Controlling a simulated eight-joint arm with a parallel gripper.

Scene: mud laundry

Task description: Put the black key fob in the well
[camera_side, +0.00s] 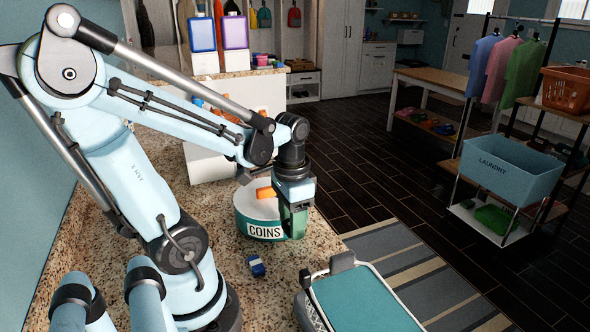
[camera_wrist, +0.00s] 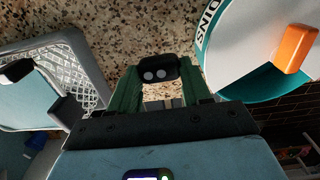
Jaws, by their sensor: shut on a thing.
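My gripper (camera_side: 293,222) hangs over the speckled counter, in front of the right side of the round COINS container. In the wrist view its green fingers (camera_wrist: 158,88) are shut on the black key fob (camera_wrist: 160,70), which has two grey round buttons and sits at the fingertips. I cannot make out the fob in the side view. The COINS container (camera_side: 246,226) is white with a teal band. In the wrist view its white top and teal recess (camera_wrist: 250,84) show right of the fingers. No well is labelled; I cannot tell whether this recess is it.
An orange block (camera_side: 265,193) rests on the container's top. A small blue object (camera_side: 256,266) lies on the counter. A teal-topped grey mesh bin (camera_side: 362,300) stands at the front right. Bare counter (camera_side: 200,200) lies left of the container.

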